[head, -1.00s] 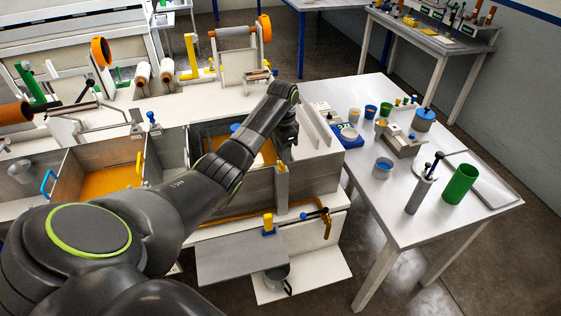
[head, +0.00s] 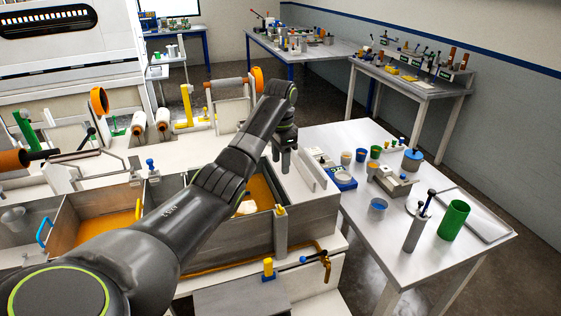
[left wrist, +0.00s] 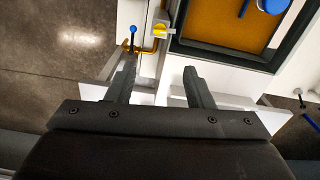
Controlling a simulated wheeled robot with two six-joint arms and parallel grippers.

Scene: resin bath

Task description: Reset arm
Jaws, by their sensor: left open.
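My left arm reaches from the lower left across the head view. Beyond the fingers lie a blue-tipped lever, a yellow fitting and a dark-framed bath of orange resin (left wrist: 226,22). A round blue thing (left wrist: 272,5) shows at that view's top edge. My arm hides part of the bath in the head view. My right gripper is in neither view.
A white table (head: 352,215) on the right holds several cups, a green cylinder (head: 453,219) and a grey cylinder with a blue handle (head: 415,232). A yellow block (head: 268,268) and an orange pipe sit at the bath's front. Dark floor shows between the benches.

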